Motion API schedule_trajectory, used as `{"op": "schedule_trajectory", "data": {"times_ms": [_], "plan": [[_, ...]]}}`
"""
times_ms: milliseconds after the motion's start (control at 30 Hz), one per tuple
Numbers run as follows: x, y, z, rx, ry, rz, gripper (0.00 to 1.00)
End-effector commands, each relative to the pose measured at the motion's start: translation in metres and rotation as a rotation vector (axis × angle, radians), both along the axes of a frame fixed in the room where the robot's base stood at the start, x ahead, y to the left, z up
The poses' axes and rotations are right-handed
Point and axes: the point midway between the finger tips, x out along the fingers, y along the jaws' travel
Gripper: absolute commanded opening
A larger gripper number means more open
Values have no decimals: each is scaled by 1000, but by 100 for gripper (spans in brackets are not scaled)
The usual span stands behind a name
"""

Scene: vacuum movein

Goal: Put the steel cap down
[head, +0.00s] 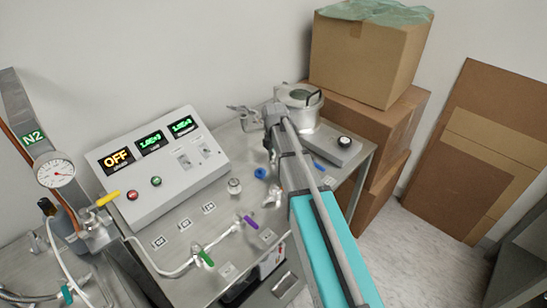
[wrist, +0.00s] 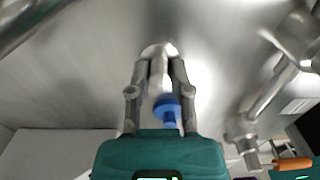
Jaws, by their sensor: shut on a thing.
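In the wrist view the two fingers of my gripper (wrist: 159,65) close in on a shiny rounded steel piece, which I take for the steel cap (wrist: 157,48). It sits at the fingertips, over or against the bright metal bench top. Whether it touches the bench is not clear. A blue piece (wrist: 167,108) shows between the fingers, nearer the palm. In the head view my own arm hides the fingertips and the held cap.
The steel bench (head: 222,225) carries a control box (head: 160,165), a small round metal fitting (head: 235,187), purple- and green-handled valves, and a lidded metal vessel (head: 299,105) at the back. Cardboard boxes (head: 365,60) stand behind.

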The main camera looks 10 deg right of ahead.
Motion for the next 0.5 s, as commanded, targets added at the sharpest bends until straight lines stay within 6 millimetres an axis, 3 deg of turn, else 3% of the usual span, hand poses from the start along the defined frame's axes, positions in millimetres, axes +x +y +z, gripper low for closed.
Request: {"op": "schedule_trajectory", "data": {"times_ms": [33,67,200,500], "plan": [[0,0,-3,0,0,0,0],[0,0,-1,0,0,0,32],[0,0,-1,0,0,0,58],[0,0,-1,0,0,0,61]]}}
